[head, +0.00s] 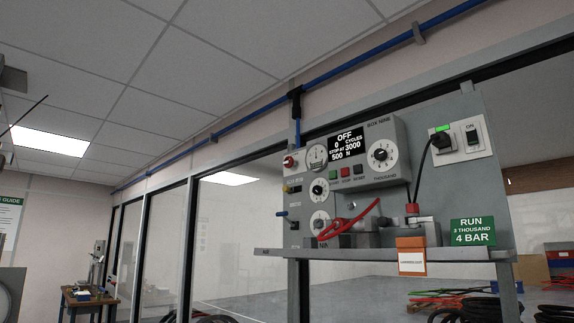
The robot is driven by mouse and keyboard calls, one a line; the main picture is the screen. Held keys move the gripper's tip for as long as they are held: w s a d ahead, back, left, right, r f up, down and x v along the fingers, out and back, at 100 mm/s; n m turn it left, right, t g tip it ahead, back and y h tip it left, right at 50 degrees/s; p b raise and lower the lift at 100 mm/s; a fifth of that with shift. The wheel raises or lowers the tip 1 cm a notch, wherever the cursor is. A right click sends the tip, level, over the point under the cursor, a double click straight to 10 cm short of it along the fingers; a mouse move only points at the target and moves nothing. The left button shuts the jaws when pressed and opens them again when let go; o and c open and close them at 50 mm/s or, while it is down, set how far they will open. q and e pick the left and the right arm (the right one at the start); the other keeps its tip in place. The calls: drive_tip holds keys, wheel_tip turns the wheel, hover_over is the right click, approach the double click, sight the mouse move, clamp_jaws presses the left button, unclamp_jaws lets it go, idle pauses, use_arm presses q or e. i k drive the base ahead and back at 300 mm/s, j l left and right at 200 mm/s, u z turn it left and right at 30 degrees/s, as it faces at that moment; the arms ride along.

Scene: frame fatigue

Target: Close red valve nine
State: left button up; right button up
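A red round knob (289,161) sits at the upper left of the grey test panel, just below where a blue pipe (298,132) comes down. It may be the red valve; I cannot read a nine on it, and its position is too small to tell. The control box (378,128) beside it is labelled "BOX NINE", and its display (346,144) reads "OFF", "0 CYCLES", "STOP AT 3000", "500 N". Neither of my grippers is in view.
A shelf (440,254) juts out below the panel and holds a red frame (348,224). An orange-and-white tagged box (411,257) hangs at its front. A blue-handled lever (282,214) protrudes left. A workbench (90,297) stands far left. Black tyres lie at lower right.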

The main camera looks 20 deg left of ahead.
sight(288, 163)
drive_tip(key=i+j, duration=0.1)
drive_tip(key=i, duration=0.4)
drive_tip(key=i+j+z, duration=0.1)
drive_tip(key=i, duration=0.45)
drive_tip(key=i+j+z, duration=0.1)
drive_tip(key=i, duration=0.4)
drive_tip(key=i+j, duration=0.3)
drive_tip(key=i+j+z, duration=0.1)
drive_tip(key=i+j, duration=0.2)
drive_tip(key=j, duration=0.25)
drive_tip(key=i+j, duration=0.1)
drive_tip(key=j, duration=0.3)
drive_tip(key=i+j+z, duration=0.1)
drive_tip(key=j, duration=0.3)
drive_tip(key=i+j, duration=0.1)
drive_tip(key=j, duration=0.35)
drive_tip(key=i+j, duration=0.1)
drive_tip(key=j, duration=0.3)
drive_tip(key=z, duration=0.05)
